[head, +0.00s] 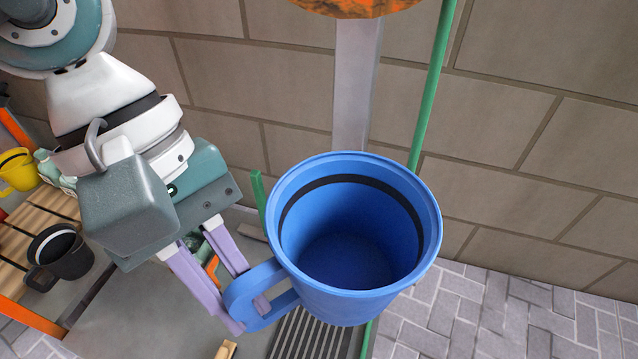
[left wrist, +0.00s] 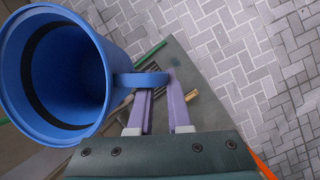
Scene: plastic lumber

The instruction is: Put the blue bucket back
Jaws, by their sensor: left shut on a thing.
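The blue bucket (head: 375,305) is a large mug-like pail with a dark band inside its rim and a loop handle on its left side. It looks empty and its opening faces my head camera. My left gripper (head: 252,312) is shut on the bucket's handle, with its lilac fingers on either side of it. In the left wrist view the bucket (left wrist: 105,75) fills the left side, and the gripper (left wrist: 160,85) has the handle between its fingertips. The bucket appears held up above the grey surface. My right gripper is in neither view.
A wooden slatted shelf (head: 30,218) at the left holds a black bucket (head: 75,262) and a yellow bucket (head: 20,178). A grey post (head: 355,85) and a green pole (head: 432,90) stand behind the bucket, before a block wall. Grey paving (head: 500,310) at the lower right is clear.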

